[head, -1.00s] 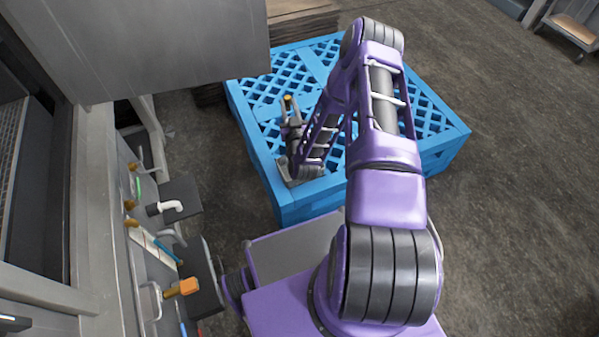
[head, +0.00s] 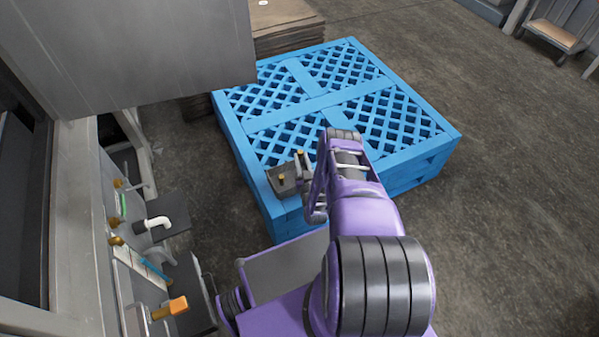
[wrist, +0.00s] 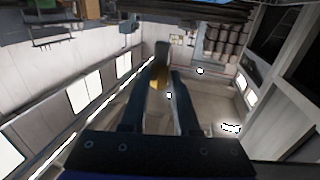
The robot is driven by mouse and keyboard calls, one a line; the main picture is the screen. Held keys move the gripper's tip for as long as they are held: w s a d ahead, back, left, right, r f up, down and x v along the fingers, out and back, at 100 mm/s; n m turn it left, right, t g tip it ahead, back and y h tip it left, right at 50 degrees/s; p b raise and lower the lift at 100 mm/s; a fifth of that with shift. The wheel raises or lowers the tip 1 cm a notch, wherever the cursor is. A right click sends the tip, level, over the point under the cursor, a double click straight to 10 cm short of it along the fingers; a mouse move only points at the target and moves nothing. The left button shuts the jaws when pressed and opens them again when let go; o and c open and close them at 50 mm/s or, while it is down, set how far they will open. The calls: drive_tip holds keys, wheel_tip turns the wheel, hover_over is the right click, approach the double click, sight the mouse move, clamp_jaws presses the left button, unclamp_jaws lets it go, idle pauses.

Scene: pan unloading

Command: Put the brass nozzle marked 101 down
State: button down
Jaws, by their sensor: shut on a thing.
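My gripper (head: 300,160) shows small in the head view, above the near left corner of the blue pallet (head: 253,165). Its fingers point up in the picture. In the wrist view the gripper (wrist: 161,85) is shut on the brass nozzle (wrist: 157,77), a yellowish piece between dark fingertips. The nozzle also shows as a small yellow tip in the head view (head: 300,153). Its number cannot be read. A small dark tray-like thing (head: 287,186) sits by the pallet corner beside the gripper, with a yellow spot on it. Whether the gripper touches it I cannot tell.
A bench on the left carries several small brass-ended parts, a white elbow pipe (head: 157,222) and an orange-headed piece (head: 170,308). A grey panel (head: 130,50) overhangs the upper left. Most of the pallet's lattice top is clear. Floor is open on the right.

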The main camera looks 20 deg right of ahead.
wheel_tip(320, 180, down, 5)
drive_tip(key=shift+r+b, duration=0.1)
drive_tip(key=shift+b, duration=0.75)
drive_tip(key=c, duration=0.7)
unclamp_jaws()
drive_tip(key=shift+o, duration=0.2)
drive_tip(key=shift+s, duration=0.15)
